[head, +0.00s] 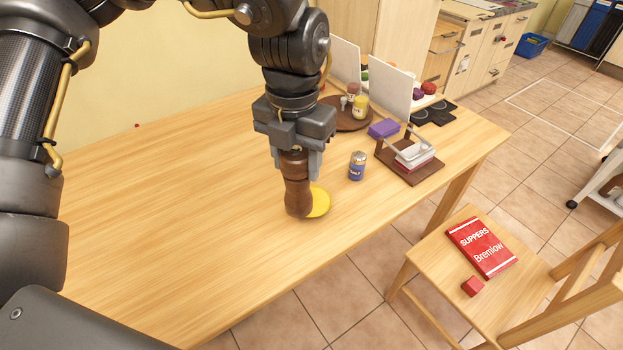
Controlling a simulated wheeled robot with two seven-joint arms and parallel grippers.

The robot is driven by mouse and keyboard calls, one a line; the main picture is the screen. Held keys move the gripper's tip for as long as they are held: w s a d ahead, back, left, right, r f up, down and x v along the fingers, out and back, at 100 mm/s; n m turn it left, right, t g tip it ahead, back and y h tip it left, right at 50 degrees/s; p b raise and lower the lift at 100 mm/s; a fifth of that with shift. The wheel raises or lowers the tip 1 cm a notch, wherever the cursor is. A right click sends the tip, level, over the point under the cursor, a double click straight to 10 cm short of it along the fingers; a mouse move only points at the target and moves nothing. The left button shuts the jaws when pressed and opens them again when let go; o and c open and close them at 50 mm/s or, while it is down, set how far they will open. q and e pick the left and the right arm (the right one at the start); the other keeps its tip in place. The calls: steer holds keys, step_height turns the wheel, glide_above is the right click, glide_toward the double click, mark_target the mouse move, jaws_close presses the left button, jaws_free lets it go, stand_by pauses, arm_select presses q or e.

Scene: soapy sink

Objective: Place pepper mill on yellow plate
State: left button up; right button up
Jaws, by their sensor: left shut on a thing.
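A brown wooden pepper mill (297,196) stands roughly upright in the head view, near the middle of the wooden table. My left gripper (296,158) points down from above and is shut on the upper part of the mill. The yellow plate (319,201) is small and round and lies on the table just behind and to the right of the mill. The mill hides the plate's left part. I cannot tell whether the mill's base touches the plate or the table. My right gripper is not in view.
A blue-labelled shaker (357,166) stands right of the plate. Beyond it are a brown rack (411,168) with a white container, a purple block (383,129) and a round brown tray (342,122) with jars. The table's left side (160,190) is clear.

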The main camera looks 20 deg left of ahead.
arm_select(q)
steer(key=w+a+f+p, duration=0.1)
steer(key=w+f+p, duration=0.1)
steer(key=w+f, duration=0.9)
steer(key=shift+w+f, duration=0.3)
steer(key=shift+f, duration=0.15)
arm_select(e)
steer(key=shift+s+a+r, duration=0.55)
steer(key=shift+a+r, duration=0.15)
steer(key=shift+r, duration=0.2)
arm_select(q)
steer(key=shift+f, duration=0.2)
steer(key=o, duration=1.5)
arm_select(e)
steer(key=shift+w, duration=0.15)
arm_select(q)
steer(key=shift+r, duration=0.15)
